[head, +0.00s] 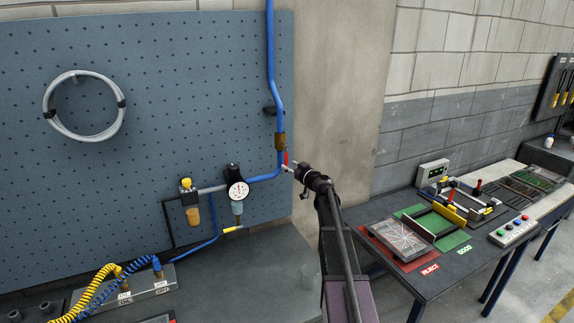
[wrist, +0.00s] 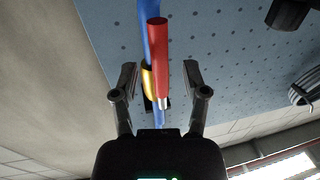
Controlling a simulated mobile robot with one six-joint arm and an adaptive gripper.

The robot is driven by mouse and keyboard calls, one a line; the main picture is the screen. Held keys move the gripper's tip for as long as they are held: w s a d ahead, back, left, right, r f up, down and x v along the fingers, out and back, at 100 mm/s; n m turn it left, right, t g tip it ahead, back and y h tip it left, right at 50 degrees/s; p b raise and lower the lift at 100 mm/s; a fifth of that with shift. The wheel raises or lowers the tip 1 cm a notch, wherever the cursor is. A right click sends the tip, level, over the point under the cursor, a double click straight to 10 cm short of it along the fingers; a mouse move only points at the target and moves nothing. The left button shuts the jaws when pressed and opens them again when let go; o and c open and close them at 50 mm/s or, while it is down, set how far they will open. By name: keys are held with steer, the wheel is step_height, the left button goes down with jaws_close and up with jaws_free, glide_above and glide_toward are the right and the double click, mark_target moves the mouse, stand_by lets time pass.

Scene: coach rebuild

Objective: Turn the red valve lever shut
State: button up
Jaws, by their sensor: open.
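The red valve lever (wrist: 159,55) shows in the wrist view as a red rod with a bare metal end, in front of the blue pipe (wrist: 151,10). A brass-coloured valve part (wrist: 147,82) shows beside it. My gripper (wrist: 162,80) is open, with one finger on each side of the lever's lower end and a gap on both sides. In the head view the lever (head: 286,157) is a small upright red strip beside the pipe, just below the brass valve body (head: 280,141). My gripper (head: 290,167) is at the lever there, partly hiding it.
A pressure gauge (head: 238,191) and a filter unit (head: 191,205) hang on the blue pegboard (head: 190,80) left of the valve. A coiled hose (head: 84,105) hangs further left. A dark bench (head: 250,270) lies below. A table (head: 440,255) with trays stands right of my arm.

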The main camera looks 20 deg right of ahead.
steer(key=shift+x, duration=1.4)
jaws_close()
steer(key=shift+d, duration=0.1)
